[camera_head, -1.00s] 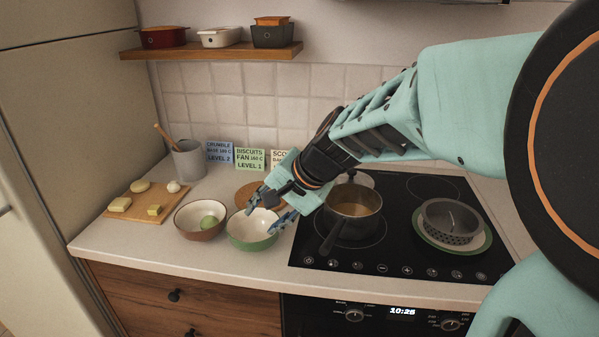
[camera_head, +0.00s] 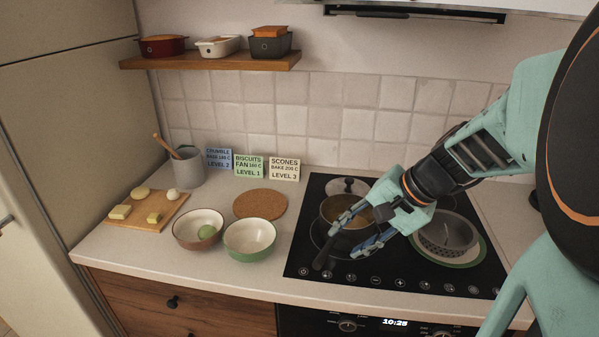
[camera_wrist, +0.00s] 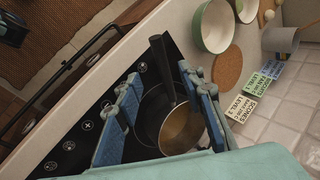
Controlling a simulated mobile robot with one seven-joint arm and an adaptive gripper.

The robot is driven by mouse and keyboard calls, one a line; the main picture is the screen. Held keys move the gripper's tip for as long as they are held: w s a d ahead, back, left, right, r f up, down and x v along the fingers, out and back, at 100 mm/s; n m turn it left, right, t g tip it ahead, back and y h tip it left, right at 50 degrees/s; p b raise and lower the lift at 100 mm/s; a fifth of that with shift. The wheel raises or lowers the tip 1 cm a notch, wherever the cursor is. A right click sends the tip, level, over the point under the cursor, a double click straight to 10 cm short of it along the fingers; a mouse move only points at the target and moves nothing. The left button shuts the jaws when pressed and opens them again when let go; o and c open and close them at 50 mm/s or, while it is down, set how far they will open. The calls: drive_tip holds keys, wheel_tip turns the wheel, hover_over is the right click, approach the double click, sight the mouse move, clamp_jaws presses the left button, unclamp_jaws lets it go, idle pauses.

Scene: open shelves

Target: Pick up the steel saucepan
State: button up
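The steel saucepan (camera_head: 334,208) stands on the black hob with brownish contents in it. Its dark handle (camera_head: 324,252) points toward the front edge. The pan also shows in the wrist view (camera_wrist: 182,132), with its handle (camera_wrist: 162,62) running up between my fingers. My gripper (camera_head: 349,240) is open and empty, over the front right of the pan, its fingers hiding part of the pan. In the wrist view my gripper (camera_wrist: 162,76) has one finger on each side of the handle, with space between; I cannot tell the exact height.
A lid (camera_head: 346,186) lies behind the pan. Two bowls, one green (camera_head: 249,238) and one brown (camera_head: 199,229), and a cork mat (camera_head: 260,204) are left.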

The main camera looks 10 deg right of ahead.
sight(326, 252)
drive_tip(key=b+x, duration=0.3)
drive_tip(key=x, duration=0.2)
drive_tip(key=shift+d+f, duration=0.1)
drive_tip(key=shift+f, duration=0.1)
drive_tip(key=x, duration=0.1)
drive_tip(key=b+x, duration=0.1)
drive_tip(key=x, duration=0.1)
drive_tip(key=b+x, duration=0.1)
drive_tip(key=x, duration=0.1)
drive_tip(key=shift+w+a, duration=0.25)
drive_tip(key=shift+w, duration=0.1)
drive_tip(key=shift+c, duration=0.2)
clamp_jaws()
drive_tip(key=shift+r, duration=0.1)
